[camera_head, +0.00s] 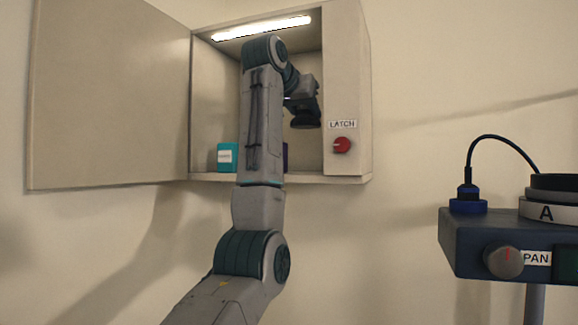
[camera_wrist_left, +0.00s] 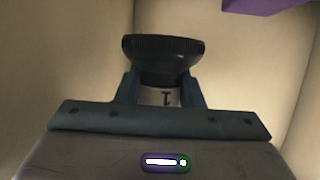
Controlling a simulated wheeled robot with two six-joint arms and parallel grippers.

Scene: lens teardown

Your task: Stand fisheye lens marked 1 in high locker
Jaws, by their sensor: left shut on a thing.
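The high locker (camera_head: 347,85) is on the wall with its door (camera_head: 110,95) swung open to the left. My left arm reaches up into it. My left gripper (camera_head: 303,108) is inside the locker's right part, shut on the black fisheye lens (camera_head: 306,122). The lens is held above the locker floor in the head view. In the left wrist view the lens (camera_wrist_left: 163,58) sits between the two fingers (camera_wrist_left: 162,92), and a pale band with a mark 1 shows. My right gripper is out of view.
A teal box (camera_head: 227,156) with a white label stands on the locker floor at left. A purple thing (camera_wrist_left: 262,5) shows at the wrist view's top right, partly hidden by my arm in the head view. A red latch knob (camera_head: 342,145) is on the locker front. A dark bench (camera_head: 470,245) stands right.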

